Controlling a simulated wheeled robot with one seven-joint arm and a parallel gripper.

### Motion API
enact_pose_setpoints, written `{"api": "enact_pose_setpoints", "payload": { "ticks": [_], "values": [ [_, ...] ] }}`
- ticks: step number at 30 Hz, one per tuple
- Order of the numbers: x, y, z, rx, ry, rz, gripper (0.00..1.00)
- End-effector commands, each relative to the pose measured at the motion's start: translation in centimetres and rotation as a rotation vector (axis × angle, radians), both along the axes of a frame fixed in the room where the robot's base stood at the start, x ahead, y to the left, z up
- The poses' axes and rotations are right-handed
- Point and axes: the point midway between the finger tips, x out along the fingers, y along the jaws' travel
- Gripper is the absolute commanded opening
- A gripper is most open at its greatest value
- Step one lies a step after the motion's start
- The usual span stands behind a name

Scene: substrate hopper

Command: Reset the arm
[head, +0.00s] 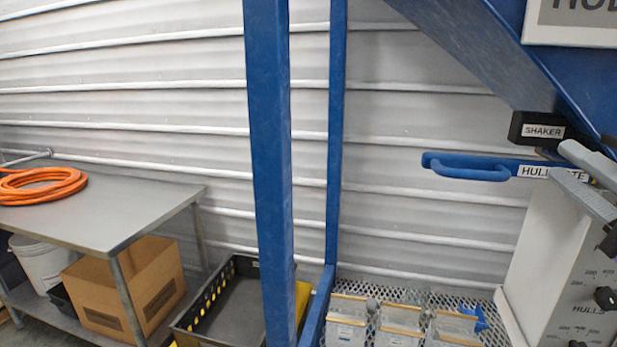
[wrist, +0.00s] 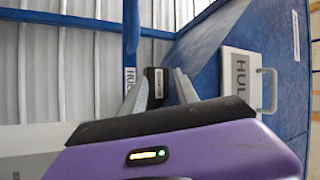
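My gripper (wrist: 160,85) shows in the wrist view with its two grey fingers apart and nothing held between them. In the head view my gripper (head: 575,165) is at the right edge, its fingers overlapping the labelled end of the blue hull gate handle (head: 465,168). I cannot tell whether they touch it. The gate handle also shows in the wrist view (wrist: 131,35), partly behind the left finger. The black shaker box (head: 537,131) sits just above the gate in the head view. It shows beyond the fingers in the wrist view (wrist: 154,82).
The blue hopper (head: 480,45) slopes over the right side. A blue post (head: 268,170) stands mid-view. A grey control panel (head: 550,250) is below my gripper. Several clear containers (head: 400,325) sit on mesh. A steel table (head: 110,205) with an orange hose (head: 40,186) is at left.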

Motion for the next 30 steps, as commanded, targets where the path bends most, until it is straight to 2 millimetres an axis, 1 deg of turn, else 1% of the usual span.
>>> {"api": "enact_pose_setpoints", "payload": {
  "ticks": [1, 3, 5, 6, 8, 10, 13, 17, 18, 21, 26, 30],
  "values": [
    [0.0, -0.7, -1.1, -0.021, -0.014, -0.062, 0.36],
    [-0.1, -1.5, -2.5, -0.059, -0.033, -0.148, 0.36],
    [-0.3, -2.1, -3.9, -0.092, -0.040, -0.220, 0.36],
    [-0.5, -2.4, -5.1, -0.117, -0.041, -0.267, 0.36],
    [-0.9, -2.6, -7.1, -0.162, -0.037, -0.335, 0.36],
    [-1.7, -2.6, -9.5, -0.219, -0.025, -0.412, 0.36],
    [-3.1, -2.2, -13.0, -0.310, 0.001, -0.503, 0.36],
    [-5.3, -0.9, -17.2, -0.438, 0.038, -0.593, 0.36],
    [-6.1, -0.4, -18.5, -0.479, 0.052, -0.613, 0.36],
    [-8.3, 1.1, -21.3, -0.581, 0.082, -0.651, 0.36],
    [-12.1, 3.8, -25.2, -0.748, 0.129, -0.675, 0.36],
    [-15.8, 6.5, -28.2, -0.887, 0.164, -0.660, 0.36]
  ]
}}
